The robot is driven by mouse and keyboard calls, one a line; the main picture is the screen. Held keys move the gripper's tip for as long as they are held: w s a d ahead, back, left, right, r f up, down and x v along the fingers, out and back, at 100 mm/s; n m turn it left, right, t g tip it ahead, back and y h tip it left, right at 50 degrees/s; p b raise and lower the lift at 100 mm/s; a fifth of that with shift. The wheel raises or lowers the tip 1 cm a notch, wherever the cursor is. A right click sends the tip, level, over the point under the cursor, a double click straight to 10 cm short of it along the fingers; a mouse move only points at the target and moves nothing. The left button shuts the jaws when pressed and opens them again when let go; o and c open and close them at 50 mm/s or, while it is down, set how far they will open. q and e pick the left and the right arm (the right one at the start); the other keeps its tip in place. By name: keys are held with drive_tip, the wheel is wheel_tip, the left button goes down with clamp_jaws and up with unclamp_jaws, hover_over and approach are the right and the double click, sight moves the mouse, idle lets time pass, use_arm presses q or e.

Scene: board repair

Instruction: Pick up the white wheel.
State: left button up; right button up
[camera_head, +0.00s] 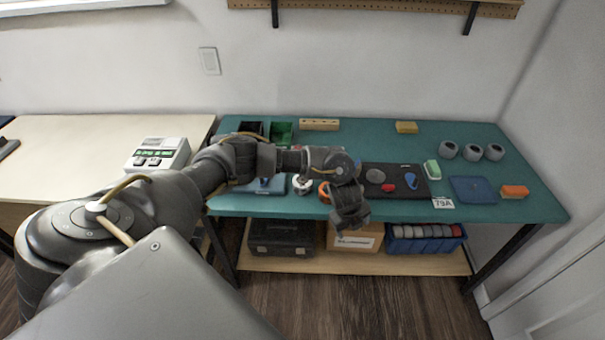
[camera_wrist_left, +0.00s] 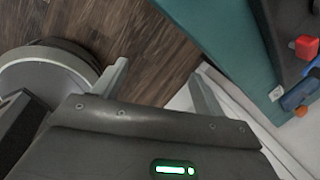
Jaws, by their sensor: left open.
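The white wheel (camera_head: 302,184) lies on the teal workbench (camera_head: 468,140), just left of an orange ring-shaped part (camera_head: 325,193) and below my left forearm in the head view. My left gripper (camera_head: 350,218) points down near the bench's front edge, to the right of the white wheel and apart from it. In the left wrist view my gripper (camera_wrist_left: 162,86) has its two fingers spread with nothing between them, over the floor beyond the bench edge. I cannot make out the white wheel in the wrist view.
A dark board (camera_head: 388,191) with red, grey and blue parts lies right of my gripper. A blue tray (camera_head: 472,189), an orange-topped block (camera_head: 514,191) and grey rings (camera_head: 473,152) are further right. A green bin (camera_head: 281,132) stands behind my arm.

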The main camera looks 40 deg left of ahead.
sight(303, 181)
use_arm(q)
drive_tip(key=w+a+r+y, duration=0.1)
drive_tip(key=a+r+y, duration=0.2)
drive_tip(key=a+r, duration=0.5)
drive_tip(key=a+r+y, duration=0.2)
drive_tip(key=a+r, duration=0.2)
drive_tip(key=a, duration=0.7)
drive_tip(key=shift+m+g, duration=0.3)
drive_tip(key=shift+g, duration=0.2)
drive_tip(key=b+x, duration=0.1)
drive_tip(key=x, duration=0.1)
drive_tip(key=b+x, duration=0.1)
drive_tip(key=x, duration=0.2)
drive_tip(key=shift+w+d+f+b, duration=0.1)
drive_tip(key=shift+w+f+b, duration=0.1)
drive_tip(key=shift+f+b, duration=0.15)
drive_tip(key=shift+w+f, duration=0.1)
drive_tip(key=shift+f, duration=0.15)
drive_tip(key=shift+a+f+b, duration=0.2)
drive_tip(key=shift+f+b, duration=0.1)
drive_tip(key=shift+f, duration=0.1)
drive_tip(key=b+x, duration=0.1)
drive_tip(key=x, duration=0.2)
drive_tip(key=shift+w+a+f, duration=0.1)
drive_tip(key=shift+a+f, duration=0.05)
drive_tip(key=shift+w+a+f, duration=0.15)
drive_tip(key=shift+a+f, duration=0.05)
drive_tip(key=shift+f, duration=0.2)
drive_tip(key=c, duration=0.8)
